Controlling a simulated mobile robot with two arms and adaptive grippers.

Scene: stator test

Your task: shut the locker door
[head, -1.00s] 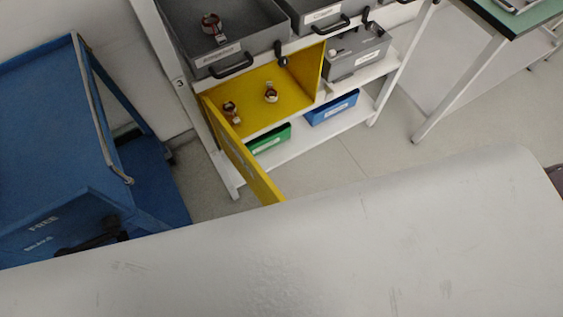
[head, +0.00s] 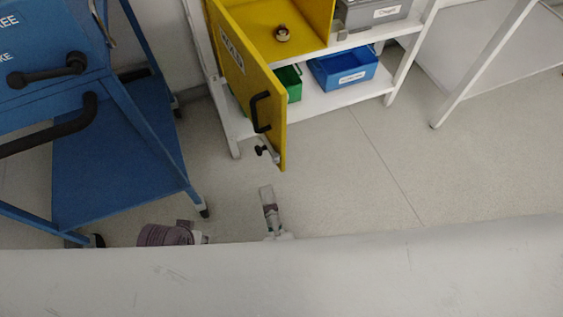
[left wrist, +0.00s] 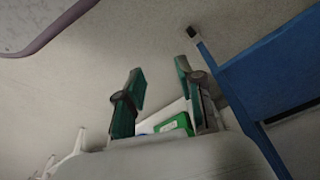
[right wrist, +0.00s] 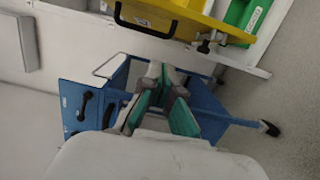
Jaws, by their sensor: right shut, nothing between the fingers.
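The yellow locker (head: 285,15) has its yellow door (head: 235,65) standing open, swung out toward me. My left gripper (left wrist: 160,70) is open and empty in the left wrist view.
A blue cart (head: 120,150) stands left of the door. Blue (head: 345,68) and green (head: 290,83) bins sit on the white lower shelf (head: 315,100). A small round part (head: 282,34) lies inside the locker. The floor to the right is clear.

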